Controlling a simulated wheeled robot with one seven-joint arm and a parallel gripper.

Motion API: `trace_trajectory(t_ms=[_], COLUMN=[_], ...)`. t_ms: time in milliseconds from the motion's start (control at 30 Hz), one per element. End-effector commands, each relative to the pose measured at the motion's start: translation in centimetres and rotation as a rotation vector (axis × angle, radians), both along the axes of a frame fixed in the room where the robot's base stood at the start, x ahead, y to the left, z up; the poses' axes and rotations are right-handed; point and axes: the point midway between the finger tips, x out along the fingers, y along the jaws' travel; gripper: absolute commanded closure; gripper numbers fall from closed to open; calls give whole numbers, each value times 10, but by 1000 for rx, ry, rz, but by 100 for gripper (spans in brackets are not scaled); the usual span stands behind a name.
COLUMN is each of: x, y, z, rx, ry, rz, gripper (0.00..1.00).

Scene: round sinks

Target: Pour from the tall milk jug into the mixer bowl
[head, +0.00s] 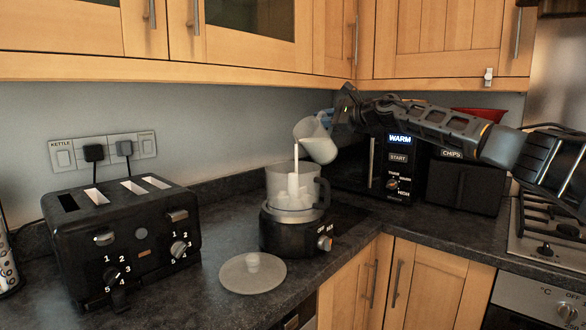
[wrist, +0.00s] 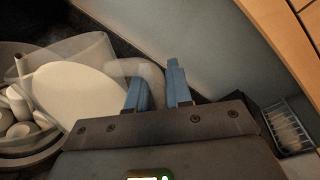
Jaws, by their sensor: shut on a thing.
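The milk jug (head: 318,142) is whitish and translucent, and it is tilted with its lip down to the left above the mixer bowl. A thin white stream (head: 296,157) runs from its lip into the bowl. The clear mixer bowl (head: 314,190) stands upright on its black base (head: 285,235) and holds white pieces around a white central post. My gripper (head: 328,120) is shut on the jug from the right. In the wrist view the blue fingers (wrist: 158,88) grip the jug's handle side, and the pale milk surface (wrist: 85,98) shows inside. The bowl (wrist: 22,150) is partly cut off at left.
A round lid (head: 253,274) lies on the dark worktop in front of the mixer. A black toaster (head: 125,240) stands at left. A microwave (head: 350,165) and a black bin marked CHIPS (head: 465,185) stand behind and right, under my arm. Wall cupboards (head: 260,40) hang above.

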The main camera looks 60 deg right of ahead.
Motion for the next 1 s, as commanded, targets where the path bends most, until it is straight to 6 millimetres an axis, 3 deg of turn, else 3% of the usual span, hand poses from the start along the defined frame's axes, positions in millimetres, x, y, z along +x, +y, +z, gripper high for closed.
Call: trace_trajectory(t_ms=[1000], x=[1], y=[3], z=[2], rx=[-63], ry=[15], rz=[0], gripper=[100])
